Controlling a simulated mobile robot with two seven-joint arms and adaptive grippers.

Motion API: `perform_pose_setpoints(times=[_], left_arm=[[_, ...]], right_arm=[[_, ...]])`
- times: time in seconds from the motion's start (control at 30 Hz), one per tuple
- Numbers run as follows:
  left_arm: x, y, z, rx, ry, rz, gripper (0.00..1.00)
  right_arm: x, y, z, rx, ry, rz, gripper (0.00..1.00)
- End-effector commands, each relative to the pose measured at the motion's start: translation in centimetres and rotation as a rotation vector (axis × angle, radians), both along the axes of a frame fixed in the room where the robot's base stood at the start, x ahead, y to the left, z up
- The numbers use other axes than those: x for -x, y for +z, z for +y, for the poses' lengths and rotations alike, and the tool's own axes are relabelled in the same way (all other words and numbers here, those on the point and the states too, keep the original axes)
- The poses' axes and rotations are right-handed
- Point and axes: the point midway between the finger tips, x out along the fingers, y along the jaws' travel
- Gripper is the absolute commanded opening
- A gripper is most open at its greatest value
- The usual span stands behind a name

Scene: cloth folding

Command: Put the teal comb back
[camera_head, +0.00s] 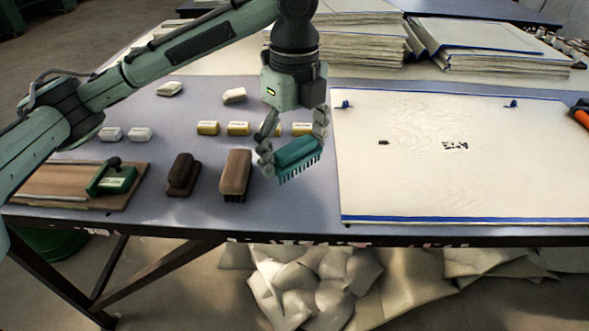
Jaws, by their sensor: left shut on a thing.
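The teal comb (298,153) is a block with dark teeth pointing down. My left gripper (292,140) is shut on it, and the comb looks a little above the table, slightly tilted, with its right end higher. A brown brush (236,172) stands on the table just left of the comb. A darker brown block with a knob (183,174) stands farther left. My right gripper is not in view.
A white board with blue edges (460,180) lies to the right. Yellow-and-white blocks (238,129) stand behind the comb. A green-handled tool (112,178) rests on a wooden board (55,183) at left. Stacked sheets (490,47) fill the back right. The table's front edge is near.

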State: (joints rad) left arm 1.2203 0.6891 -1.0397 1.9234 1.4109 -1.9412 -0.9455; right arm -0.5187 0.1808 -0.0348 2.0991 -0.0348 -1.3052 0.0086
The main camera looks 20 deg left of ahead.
Motion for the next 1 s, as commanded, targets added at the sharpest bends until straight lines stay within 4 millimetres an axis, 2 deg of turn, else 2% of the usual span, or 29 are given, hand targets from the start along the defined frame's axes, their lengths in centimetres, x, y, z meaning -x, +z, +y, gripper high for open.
perform_pose_setpoints(times=[0.17,0.4,0.8,0.83,0.93,1.0], left_arm=[[-0.4,-1.0,0.1,-0.001,-0.001,0.002,0.58],[-0.4,-4.2,0.1,-0.001,-0.002,0.000,0.58],[-0.3,-4.5,0.1,0.000,-0.002,0.001,0.58],[-0.3,-4.5,0.1,0.000,-0.002,0.000,0.88],[-0.3,-4.6,0.1,0.000,-0.002,0.000,1.00],[-0.3,-4.5,0.1,0.000,-0.001,0.000,1.00]], right_arm=[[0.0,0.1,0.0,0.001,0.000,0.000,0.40],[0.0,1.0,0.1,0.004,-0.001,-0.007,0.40],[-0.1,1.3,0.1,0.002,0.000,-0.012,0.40],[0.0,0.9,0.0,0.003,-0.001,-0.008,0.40],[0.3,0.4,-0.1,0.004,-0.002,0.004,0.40],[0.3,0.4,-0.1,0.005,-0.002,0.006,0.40]])
